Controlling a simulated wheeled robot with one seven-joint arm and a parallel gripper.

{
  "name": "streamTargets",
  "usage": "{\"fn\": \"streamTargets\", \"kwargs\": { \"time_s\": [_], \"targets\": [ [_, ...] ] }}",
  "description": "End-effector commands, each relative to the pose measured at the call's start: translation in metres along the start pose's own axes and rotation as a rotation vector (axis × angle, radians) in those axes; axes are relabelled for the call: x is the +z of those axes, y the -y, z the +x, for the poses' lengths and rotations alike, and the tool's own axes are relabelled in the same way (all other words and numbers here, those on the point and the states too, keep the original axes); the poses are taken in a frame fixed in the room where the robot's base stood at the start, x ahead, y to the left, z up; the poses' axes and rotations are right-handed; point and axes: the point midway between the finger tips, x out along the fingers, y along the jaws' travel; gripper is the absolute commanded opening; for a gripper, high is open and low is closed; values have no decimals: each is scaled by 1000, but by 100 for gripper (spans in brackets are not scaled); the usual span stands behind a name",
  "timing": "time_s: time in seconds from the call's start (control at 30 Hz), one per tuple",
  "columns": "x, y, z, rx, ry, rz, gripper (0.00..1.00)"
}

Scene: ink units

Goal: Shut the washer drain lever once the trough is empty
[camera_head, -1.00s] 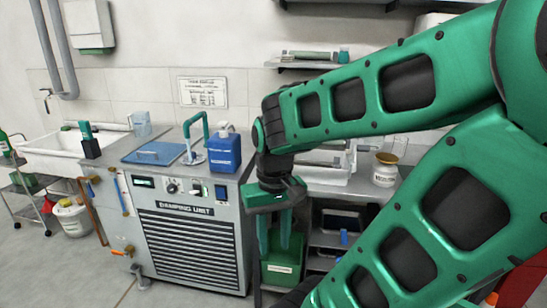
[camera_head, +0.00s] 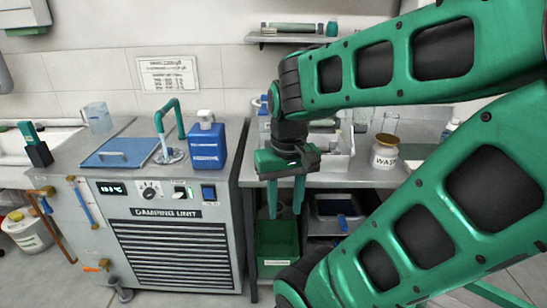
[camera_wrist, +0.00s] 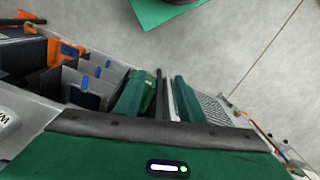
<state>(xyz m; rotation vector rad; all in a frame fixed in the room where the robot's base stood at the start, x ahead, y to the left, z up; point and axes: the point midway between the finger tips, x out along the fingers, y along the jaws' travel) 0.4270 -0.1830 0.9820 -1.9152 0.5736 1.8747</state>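My gripper (camera_head: 286,208) hangs with its green fingers pointing down, in front of the shelving right of the damping unit (camera_head: 172,246). The fingers are apart and nothing shows held; the wrist view also shows the gap (camera_wrist: 160,78). Small levers show on and beside the unit's left side: a blue-handled one (camera_head: 82,202), an orange-topped one (camera_head: 42,191) and a low orange one (camera_head: 96,267). I cannot tell which is the washer drain lever. A white sink trough (camera_head: 14,150) is cut off at the left edge; its inside is not clear. The gripper touches no lever.
The unit's top carries a blue lid (camera_head: 120,152), a green tap (camera_head: 170,122) and a blue canister (camera_head: 207,145). A white bucket (camera_head: 28,233) stands at left. A green bin (camera_head: 277,247) is below my gripper. A jar labelled WASTE (camera_head: 384,152) stands on the right bench.

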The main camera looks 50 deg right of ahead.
Motion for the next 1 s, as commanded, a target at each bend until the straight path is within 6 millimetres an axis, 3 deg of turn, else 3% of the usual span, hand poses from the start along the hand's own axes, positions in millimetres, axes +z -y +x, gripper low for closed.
{"fn": "streamTargets", "kwargs": {
  "time_s": [0.3, 0.43, 0.53, 0.67, 1.0],
  "targets": [
    [-157, -28, -41, 100, -230, 185, 36],
    [-205, -38, -53, 129, -309, 237, 36],
    [-226, -42, -58, 141, -343, 258, 36],
    [-236, -44, -55, 146, -357, 266, 36],
    [-252, -52, -4, 146, -353, 263, 36]
  ]
}}
